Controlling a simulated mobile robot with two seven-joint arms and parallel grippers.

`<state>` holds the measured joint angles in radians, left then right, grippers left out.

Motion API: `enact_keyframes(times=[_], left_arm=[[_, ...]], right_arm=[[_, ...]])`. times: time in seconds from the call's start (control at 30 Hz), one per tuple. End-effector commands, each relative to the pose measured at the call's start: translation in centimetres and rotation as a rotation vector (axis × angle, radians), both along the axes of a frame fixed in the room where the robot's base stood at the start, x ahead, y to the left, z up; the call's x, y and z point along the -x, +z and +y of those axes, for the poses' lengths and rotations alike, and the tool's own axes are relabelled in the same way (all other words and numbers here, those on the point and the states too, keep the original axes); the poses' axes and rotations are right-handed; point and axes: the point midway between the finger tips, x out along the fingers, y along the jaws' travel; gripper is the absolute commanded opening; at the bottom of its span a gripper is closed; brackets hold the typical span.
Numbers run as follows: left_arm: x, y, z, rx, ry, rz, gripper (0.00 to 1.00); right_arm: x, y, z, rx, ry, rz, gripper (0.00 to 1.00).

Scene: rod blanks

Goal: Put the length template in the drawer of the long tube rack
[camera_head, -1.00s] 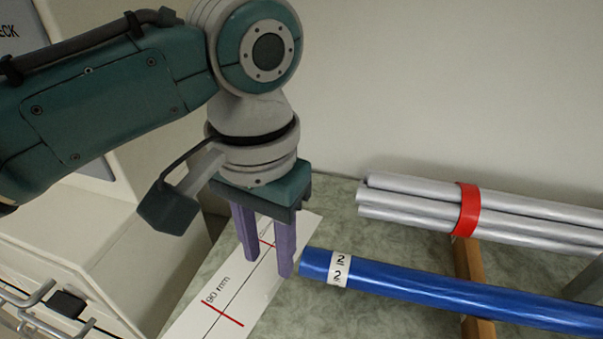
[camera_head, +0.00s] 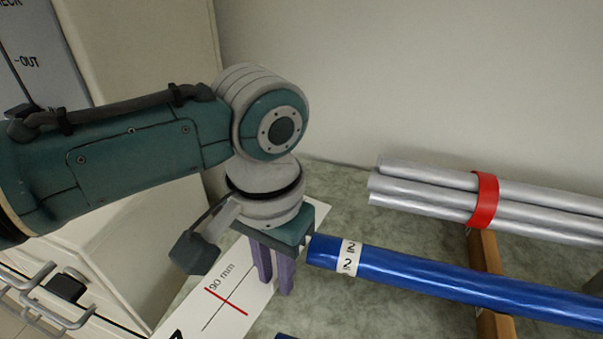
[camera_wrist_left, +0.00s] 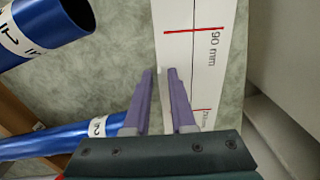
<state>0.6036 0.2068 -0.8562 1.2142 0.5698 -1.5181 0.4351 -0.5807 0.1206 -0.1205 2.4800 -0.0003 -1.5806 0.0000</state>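The length template (camera_head: 228,300) is a white strip with red cross marks and "90 mm" on it. It lies on the mottled green-grey bench top. It also shows in the left wrist view (camera_wrist_left: 197,55). My left gripper (camera_head: 275,284) points down at the template's edge beside the end of a blue tube. In the left wrist view, its purple fingers (camera_wrist_left: 160,72) are apart, one on each side of the template's long edge. Contact with the strip cannot be told. My right gripper is not in view. No drawer can be made out with certainty.
A blue tube (camera_head: 430,275) labelled 2 ends close to my left gripper. Silver tubes (camera_head: 430,195) with a red band (camera_head: 484,200) lie behind it, by a wooden support (camera_head: 487,255). A pale cabinet (camera_head: 120,255) with wire handles (camera_head: 40,295) stands at left.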

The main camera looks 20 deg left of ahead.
Motion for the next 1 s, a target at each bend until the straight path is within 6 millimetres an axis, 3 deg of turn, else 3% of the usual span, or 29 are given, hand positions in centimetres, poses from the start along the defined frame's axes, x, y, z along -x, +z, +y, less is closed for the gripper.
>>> enact_keyframes(times=[0.2, 1.0], left_arm=[[0.0, 0.01, 0.01, 0.0, 0.0, 0.0, 0.0], [0.0, 0.02, 0.02, 0.0, 0.0, 0.0, 0.0]], right_arm=[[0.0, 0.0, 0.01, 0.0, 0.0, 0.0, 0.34], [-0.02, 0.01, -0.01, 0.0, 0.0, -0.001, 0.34]])
